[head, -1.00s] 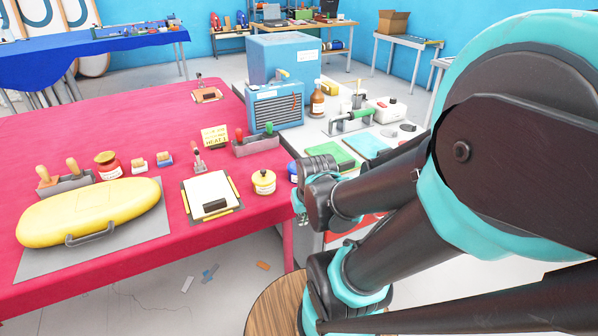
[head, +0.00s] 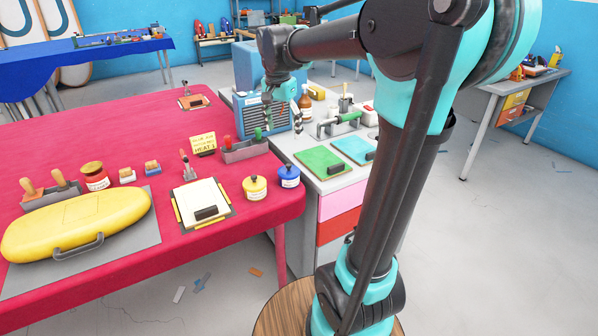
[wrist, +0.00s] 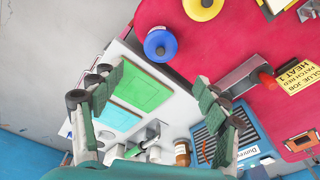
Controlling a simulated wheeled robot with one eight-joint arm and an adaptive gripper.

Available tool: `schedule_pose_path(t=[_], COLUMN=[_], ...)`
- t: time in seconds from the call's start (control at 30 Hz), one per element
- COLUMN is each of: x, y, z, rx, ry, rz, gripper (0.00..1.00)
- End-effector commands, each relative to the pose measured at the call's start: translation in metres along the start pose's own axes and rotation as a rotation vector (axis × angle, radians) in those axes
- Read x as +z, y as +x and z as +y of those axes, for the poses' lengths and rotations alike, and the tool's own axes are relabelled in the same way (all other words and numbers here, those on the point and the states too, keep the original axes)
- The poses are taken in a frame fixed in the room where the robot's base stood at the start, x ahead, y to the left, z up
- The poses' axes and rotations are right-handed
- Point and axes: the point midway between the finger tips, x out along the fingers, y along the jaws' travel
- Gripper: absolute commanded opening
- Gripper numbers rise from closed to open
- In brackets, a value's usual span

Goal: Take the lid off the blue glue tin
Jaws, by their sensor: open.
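The blue glue tin (head: 289,176) stands upright at the right front corner of the red table, with a pale label on its side. Its blue lid (head: 289,170) is on it, with a small dark knob on top.
A yellow tin (head: 255,188) stands close to the left of the blue one. A tool rack (head: 245,150) and a blue heater box (head: 263,116) are behind. A grey bench with a green pad (head: 322,161) adjoins on the right. The table's front edge is near the tin.

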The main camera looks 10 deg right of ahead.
Motion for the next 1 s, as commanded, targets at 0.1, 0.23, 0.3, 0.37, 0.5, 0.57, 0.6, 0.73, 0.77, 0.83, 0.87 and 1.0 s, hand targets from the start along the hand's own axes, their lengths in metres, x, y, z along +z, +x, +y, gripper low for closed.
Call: schedule_pose_path(t=[0.1, 0.23, 0.3, 0.37, 0.5, 0.57, 0.6, 0.73, 0.77, 0.83, 0.87, 1.0], x=[-0.006, -0.007, -0.007, -0.007, -0.007, -0.007, -0.007, -0.006, -0.006, -0.006, -0.006, -0.006], y=[-0.019, -0.018, -0.007, 0.004, 0.033, 0.045, 0.053, 0.076, 0.081, 0.089, 0.092, 0.099], z=[-0.012, -0.015, -0.015, -0.014, -0.013, -0.013, -0.012, -0.012, -0.012, -0.012, -0.012, -0.011], rx=[0.023, 0.030, 0.030, 0.030, 0.029, 0.029, 0.029, 0.029, 0.029, 0.029, 0.029, 0.029], ry=[0.065, 0.089, 0.090, 0.090, 0.090, 0.089, 0.089, 0.089, 0.089, 0.088, 0.088, 0.088], rz=[-0.007, -0.009, -0.009, -0.009, -0.009, -0.009, -0.009, -0.009, -0.009, -0.009, -0.009, -0.009], gripper=[0.74, 0.74, 0.74, 0.74, 0.74, 0.74, 0.74, 0.74, 0.74, 0.74, 0.74, 0.74])
